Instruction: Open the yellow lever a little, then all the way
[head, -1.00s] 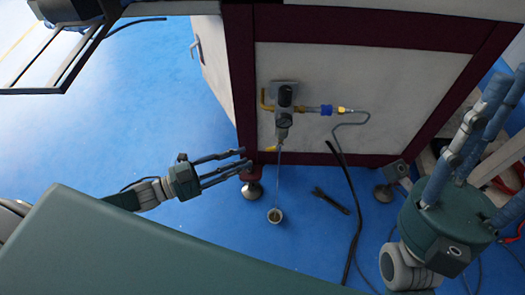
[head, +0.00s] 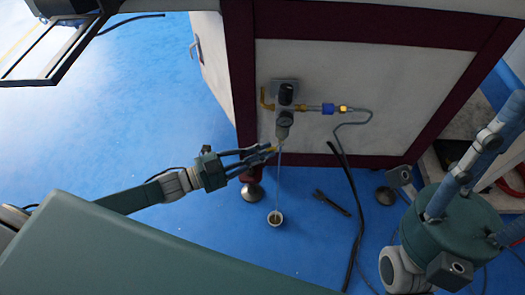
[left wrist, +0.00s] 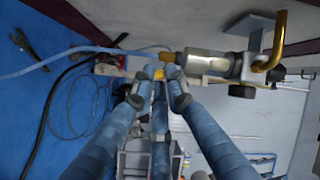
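The yellow lever (head: 271,149) sits low on the machine's air unit, beneath the round gauge, and is mostly covered by my fingers in the head view. In the left wrist view a small yellow piece (left wrist: 158,74) shows between the fingertips. My left gripper (head: 270,152) is at the lever with its fingers drawn close together. Small gaps seem to show beside the yellow piece, so I cannot tell whether the fingers grip it. My right gripper (head: 462,212) is at the right edge with its fingers spread; some fingertips are out of view.
The air unit's black knob (head: 286,92) and the brass and blue fittings (head: 328,108) are above the lever. A thin hose runs down into a small cup (head: 275,218) on the blue floor. A dark wrench (head: 332,202) and a black cable (head: 355,225) lie to its right.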

